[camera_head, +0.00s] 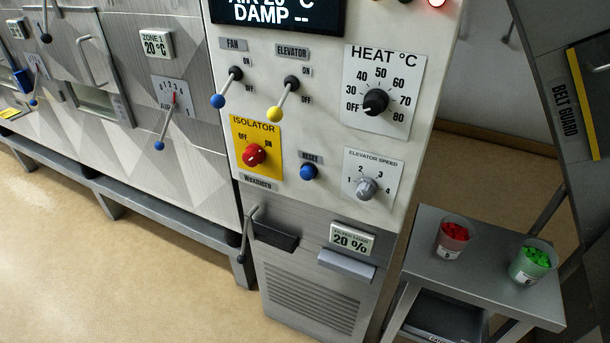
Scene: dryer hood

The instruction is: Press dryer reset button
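The dryer reset button (308,172) is a round blue button on the pale control panel (325,120), under a small grey label reading RESET (311,158). It sits right of the red isolator knob (255,155) on its yellow plate and left of the elevator speed dial (367,188). Nothing covers the button. Neither of my grippers is in the head view.
The fan lever (228,88) with a blue ball and the elevator lever (283,100) with a yellow ball stick out above the button. The heat knob (375,101) is upper right. A metal table (490,290) at right holds a red-filled cup (453,237) and a green-filled cup (532,262).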

